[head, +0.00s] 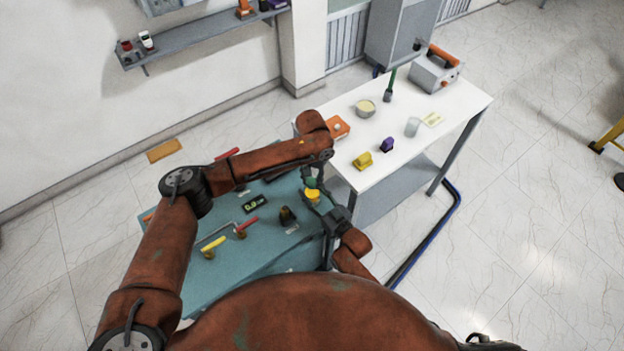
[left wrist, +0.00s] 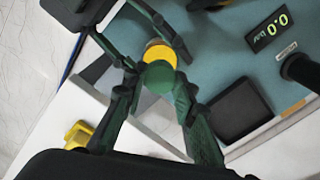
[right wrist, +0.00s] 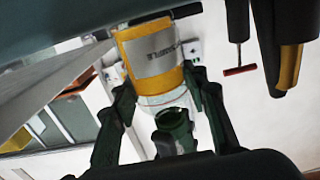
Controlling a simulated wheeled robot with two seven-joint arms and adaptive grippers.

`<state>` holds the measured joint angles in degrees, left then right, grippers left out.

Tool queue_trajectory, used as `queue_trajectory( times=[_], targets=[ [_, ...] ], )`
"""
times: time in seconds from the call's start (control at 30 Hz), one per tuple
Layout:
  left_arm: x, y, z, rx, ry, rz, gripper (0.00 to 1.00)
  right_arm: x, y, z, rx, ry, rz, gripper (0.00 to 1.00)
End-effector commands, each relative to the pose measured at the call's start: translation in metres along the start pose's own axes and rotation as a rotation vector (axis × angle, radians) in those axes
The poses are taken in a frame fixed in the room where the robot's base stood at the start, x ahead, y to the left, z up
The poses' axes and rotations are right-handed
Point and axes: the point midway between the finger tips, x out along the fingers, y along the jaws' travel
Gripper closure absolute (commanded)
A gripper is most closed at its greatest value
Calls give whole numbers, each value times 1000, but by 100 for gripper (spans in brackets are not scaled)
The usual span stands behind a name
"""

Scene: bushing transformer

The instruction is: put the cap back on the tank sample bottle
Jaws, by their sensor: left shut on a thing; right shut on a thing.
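The green cap (left wrist: 157,78) is round and sits between the fingertips of my left gripper (left wrist: 158,88), which is shut on it. The tank sample bottle (right wrist: 155,58) is yellow with a grey label and a clear section at its mouth end. My right gripper (right wrist: 162,92) is shut around the bottle. In the head view the cap (head: 311,182) is just above the yellow bottle (head: 313,196), over the edge of the teal bench. In the left wrist view the cap covers the mouth of the bottle (left wrist: 160,52). I cannot tell whether they touch.
The teal bench (head: 215,275) carries a digital readout (head: 255,202) and red and yellow valve handles. A white table (head: 440,110) behind holds a yellow object (head: 362,160), a purple object (head: 387,145), a beaker (head: 412,127) and a bowl (head: 366,108). Floor to the right is mostly clear.

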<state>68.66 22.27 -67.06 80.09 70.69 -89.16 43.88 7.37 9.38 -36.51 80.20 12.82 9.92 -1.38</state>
Motion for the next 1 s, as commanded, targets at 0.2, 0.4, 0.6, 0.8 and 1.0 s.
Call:
queue_trajectory(
  times=[0.2, 0.4, 0.6, 0.8, 1.0],
  targets=[
    [1, -1, 0, 434, -1, -2, 100, 0, 0, 1, 0, -1, 1, 100],
    [1, -2, 0, 843, -1, -3, 100, 0, 0, 1, 0, -1, 1, 100],
    [1, -2, 0, 1223, -1, -3, 100, 0, 0, 1, 0, -1, 1, 100],
    [1, -2, -1, 1305, -1, -4, 100, -1, 0, 1, 0, -1, 1, 100],
    [1, -1, -1, 1303, 0, -3, 62, -1, 0, 1, 0, -1, 1, 100]
  ],
)
